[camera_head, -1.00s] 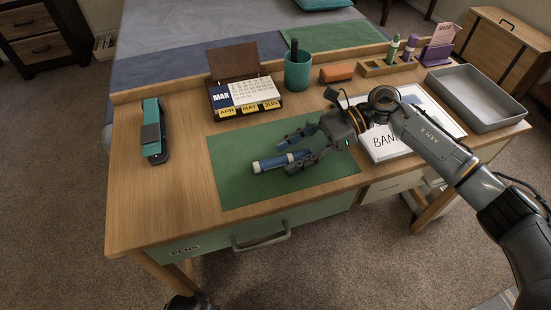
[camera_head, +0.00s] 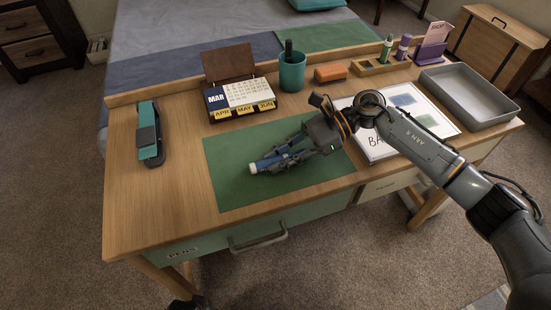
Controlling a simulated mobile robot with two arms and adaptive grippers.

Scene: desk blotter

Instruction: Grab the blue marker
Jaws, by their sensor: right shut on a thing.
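The blue marker (camera_head: 265,164) lies on the green desk blotter (camera_head: 232,190), with its pale end pointing left. My right gripper (camera_head: 283,157) comes in from the right and is shut on the marker, low over the blotter. Its fingers hide part of the marker's body. I cannot tell whether the marker is lifted off the blotter.
A calendar (camera_head: 238,93), a teal cup (camera_head: 292,74) and an orange-brown block (camera_head: 330,73) stand behind the blotter. A teal stapler (camera_head: 150,134) is at left. A white board (camera_head: 385,145) lies right, beside a grey tray (camera_head: 470,94). Markers stand in a wooden holder (camera_head: 371,68).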

